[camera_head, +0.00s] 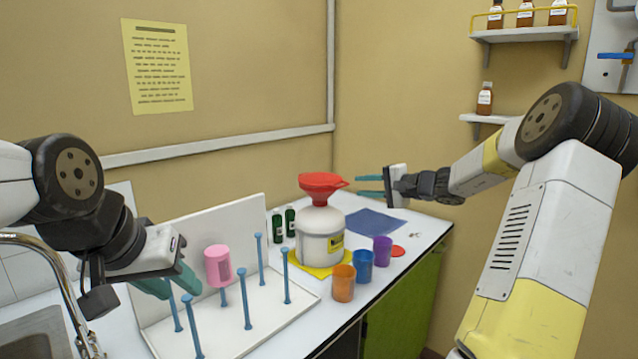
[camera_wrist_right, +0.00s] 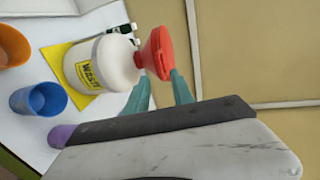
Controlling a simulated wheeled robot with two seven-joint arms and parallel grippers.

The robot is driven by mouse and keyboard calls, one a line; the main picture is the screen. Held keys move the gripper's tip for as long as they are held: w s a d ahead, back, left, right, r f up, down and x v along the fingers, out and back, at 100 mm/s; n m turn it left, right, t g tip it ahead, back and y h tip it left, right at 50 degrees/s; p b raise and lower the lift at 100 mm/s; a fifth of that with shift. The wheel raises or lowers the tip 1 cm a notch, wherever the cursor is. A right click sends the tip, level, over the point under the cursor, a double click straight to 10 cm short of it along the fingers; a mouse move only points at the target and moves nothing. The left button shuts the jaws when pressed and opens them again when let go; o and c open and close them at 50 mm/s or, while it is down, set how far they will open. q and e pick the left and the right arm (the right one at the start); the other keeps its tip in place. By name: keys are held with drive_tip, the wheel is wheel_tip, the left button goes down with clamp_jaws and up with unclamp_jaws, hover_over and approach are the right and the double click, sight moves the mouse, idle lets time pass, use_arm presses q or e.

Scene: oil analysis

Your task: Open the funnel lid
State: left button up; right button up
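A white waste container (camera_head: 320,236) with a yellow label stands on a yellow mat. A red funnel (camera_head: 320,196) with a red lid (camera_head: 321,180) on top is in its neck; the lid looks shut. My right gripper (camera_head: 357,186) is open, to the right of the funnel, with its teal fingers pointing left towards it. In the right wrist view the fingers (camera_wrist_right: 160,92) are apart near the red funnel (camera_wrist_right: 157,53); whether they touch it I cannot tell. My left gripper (camera_head: 182,284) is at the left, by the rack; its teal fingers look apart and empty.
A white peg rack (camera_head: 262,318) holds a pink cup (camera_head: 218,265). Orange (camera_head: 343,283), blue (camera_head: 363,266) and purple (camera_head: 382,251) cups stand in front of the container. Two dark green bottles (camera_head: 283,225) stand behind it. A dark blue mat (camera_head: 375,222) lies at right; a sink (camera_head: 45,335) is at left.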

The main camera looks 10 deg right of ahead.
sight(345, 185)
drive_tip(key=x, duration=0.7)
drive_tip(key=shift+w+a, duration=0.15)
drive_tip(key=shift+w, duration=0.1)
clamp_jaws()
drive_tip(key=shift+f, duration=0.15)
